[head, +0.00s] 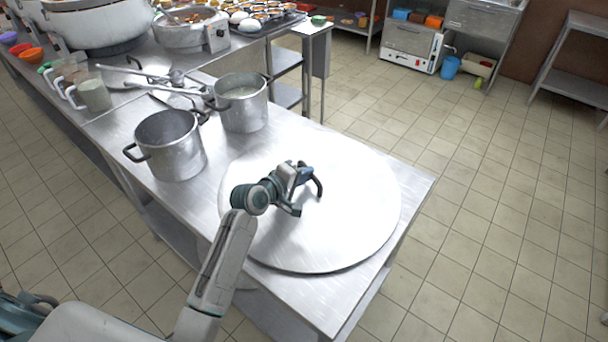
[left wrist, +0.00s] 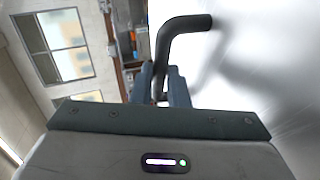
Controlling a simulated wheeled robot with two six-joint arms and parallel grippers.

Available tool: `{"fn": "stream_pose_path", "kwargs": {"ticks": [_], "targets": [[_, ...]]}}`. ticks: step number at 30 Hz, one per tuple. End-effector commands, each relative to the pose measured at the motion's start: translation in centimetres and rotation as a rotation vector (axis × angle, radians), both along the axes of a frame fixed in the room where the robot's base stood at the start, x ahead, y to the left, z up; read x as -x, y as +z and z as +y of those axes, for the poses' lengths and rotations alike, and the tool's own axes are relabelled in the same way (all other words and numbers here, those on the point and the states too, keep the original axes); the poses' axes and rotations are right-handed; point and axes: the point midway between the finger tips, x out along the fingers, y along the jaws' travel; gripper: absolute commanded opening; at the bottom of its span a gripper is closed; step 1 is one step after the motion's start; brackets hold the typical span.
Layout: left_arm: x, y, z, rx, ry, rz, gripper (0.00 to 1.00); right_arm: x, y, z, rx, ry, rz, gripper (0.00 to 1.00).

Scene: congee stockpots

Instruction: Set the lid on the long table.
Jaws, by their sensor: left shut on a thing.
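The lid (head: 350,205) is a large, round, flat metal disc with a dark handle. It is over the near end of the long table (head: 310,305), close to its top; I cannot tell whether it touches. My left gripper (head: 305,195) is above the middle of the lid, shut on its handle. In the left wrist view the dark bent handle (left wrist: 175,35) runs between the fingers of the left gripper (left wrist: 163,85), and the lid's pale surface (left wrist: 260,60) fills the right side. My right gripper is not in view.
Two open metal pots, an empty-looking one (head: 175,155) and one with pale contents (head: 243,108), stand on the table just behind the lid. Ladles (head: 140,75) and cups (head: 95,93) are farther back. The tiled floor (head: 500,220) to the right is clear.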

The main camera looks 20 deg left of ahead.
Motion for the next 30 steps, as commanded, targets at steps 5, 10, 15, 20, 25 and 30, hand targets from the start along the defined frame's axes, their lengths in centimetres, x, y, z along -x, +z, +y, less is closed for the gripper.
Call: {"fn": "stream_pose_path", "kwargs": {"ticks": [5, 10, 15, 20, 25, 30], "targets": [[-0.1, 0.0, 0.0, 0.002, 0.0, -0.005, 0.0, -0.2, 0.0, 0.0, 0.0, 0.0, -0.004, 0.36], [0.0, -0.2, 0.0, 0.0, 0.0, 0.0, 0.36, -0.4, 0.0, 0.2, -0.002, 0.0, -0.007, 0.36], [0.0, -0.2, 0.0, 0.0, 0.0, 0.0, 0.36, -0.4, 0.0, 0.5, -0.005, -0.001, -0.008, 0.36], [0.2, 0.1, 0.1, -0.001, 0.0, 0.0, 0.36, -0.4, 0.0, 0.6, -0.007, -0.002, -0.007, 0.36], [2.4, 0.7, 1.1, -0.003, 0.0, -0.001, 0.36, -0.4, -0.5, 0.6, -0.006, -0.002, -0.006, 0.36], [5.7, 2.0, 2.6, -0.006, -0.001, -0.002, 0.36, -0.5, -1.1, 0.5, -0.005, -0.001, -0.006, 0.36]]}}
